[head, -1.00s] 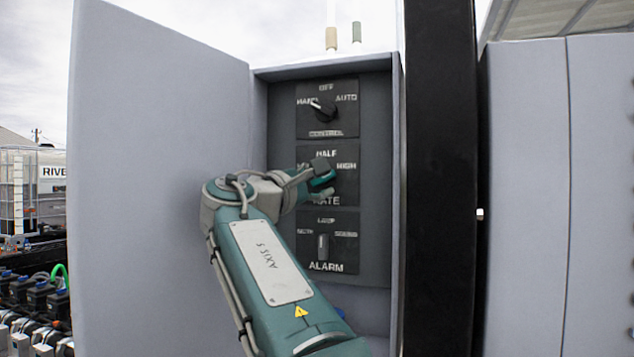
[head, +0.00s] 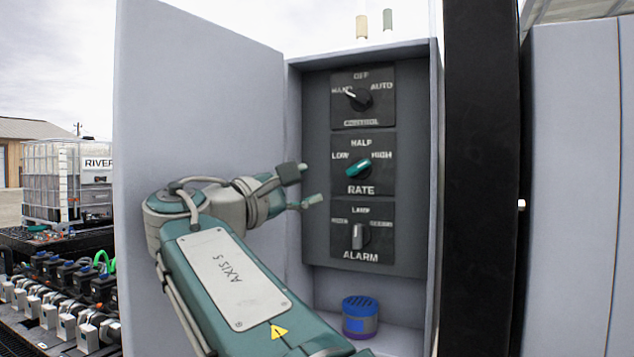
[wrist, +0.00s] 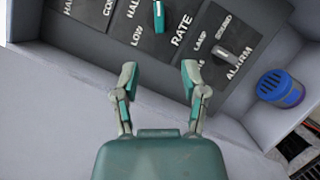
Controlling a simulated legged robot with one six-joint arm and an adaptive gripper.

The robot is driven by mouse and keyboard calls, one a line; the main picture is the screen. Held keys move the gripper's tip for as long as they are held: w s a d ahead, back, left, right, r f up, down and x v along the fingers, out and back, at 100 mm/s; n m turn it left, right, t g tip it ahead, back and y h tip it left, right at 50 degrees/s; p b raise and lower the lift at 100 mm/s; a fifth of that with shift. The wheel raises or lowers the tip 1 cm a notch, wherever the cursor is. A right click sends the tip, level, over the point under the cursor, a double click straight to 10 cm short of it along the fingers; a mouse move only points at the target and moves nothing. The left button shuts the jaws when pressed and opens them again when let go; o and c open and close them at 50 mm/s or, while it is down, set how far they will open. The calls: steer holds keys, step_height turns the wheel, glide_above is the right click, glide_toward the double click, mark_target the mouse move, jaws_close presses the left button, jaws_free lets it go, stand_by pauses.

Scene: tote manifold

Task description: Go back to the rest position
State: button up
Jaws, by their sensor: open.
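My gripper (head: 300,188) is open and empty, to the left of the control panel inside the grey cabinet (head: 294,120). In the wrist view my gripper (wrist: 160,82) has its two fingers spread, with only panel and cabinet surface between and beyond them. The teal RATE knob (head: 358,168) is clear of the fingers and points toward HIGH; it also shows in the wrist view (wrist: 159,16). The black CONTROL knob (head: 358,98) points toward HAND. The grey ALARM knob (head: 357,236) stands upright toward LAMP.
The cabinet door (head: 200,110) stands open to the left, behind my arm. A blue round-topped canister (head: 360,318) sits on the cabinet floor. A black post (head: 481,180) stands right of the cabinet. Connectors (head: 70,300) and a caged tank (head: 55,180) lie far left.

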stand_by(0.4)
steer(key=s+d+f+m+g+y, duration=0.2)
steer(key=s+d+f+g+y, duration=0.1)
steer(key=d+f, duration=0.6)
steer(key=s+d+f+m+g+y, duration=0.2)
steer(key=d+f+g+y, duration=0.1)
steer(key=d+f, duration=0.6)
steer(key=s+d+f+m+g+y, duration=0.1)
steer(key=s+f+m+y, duration=0.2)
steer(key=s+f, duration=0.7)
steer(key=s+d+f+m+g+y, duration=0.1)
steer(key=s+f+m+y, duration=0.3)
steer(key=s+f+m, duration=0.4)
step_height(320, 180, down, 6)
steer(key=shift+s+d+f+g+y, duration=0.1)
steer(key=shift+s+d+g+y, duration=0.2)
steer(key=shift+s+g, duration=0.6)
steer(key=shift+s, duration=0.15)
